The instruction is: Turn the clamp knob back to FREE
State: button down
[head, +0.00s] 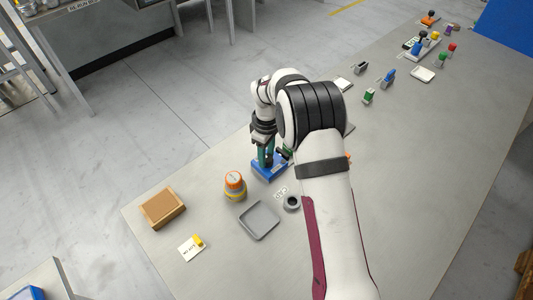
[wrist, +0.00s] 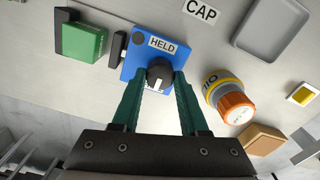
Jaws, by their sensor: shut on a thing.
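The clamp's blue base (head: 266,172) stands on the table below my gripper (head: 268,158) in the head view. In the wrist view the blue base (wrist: 143,59) carries a white HELD label (wrist: 163,43). The black round knob (wrist: 159,72) has a white mark on the side toward my gripper. My gripper (wrist: 162,79) has its green fingers on either side of the knob, shut on it. A green block (wrist: 84,41) sits left of the base, between black parts. The knob is hidden in the head view.
A jar with an orange lid (head: 234,182) stands close left of the base. A grey tray (head: 246,226), a CAP label (head: 281,192) and a dark ring (head: 292,202) lie nearer. A brown box (head: 162,208) is at left. Several small items stand along the far table.

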aim_at(267, 157)
jog(key=shift+c, duration=2.2)
grip_release()
notch_tip(267, 157, up, 16)
jog(key=shift+f, duration=0.1)
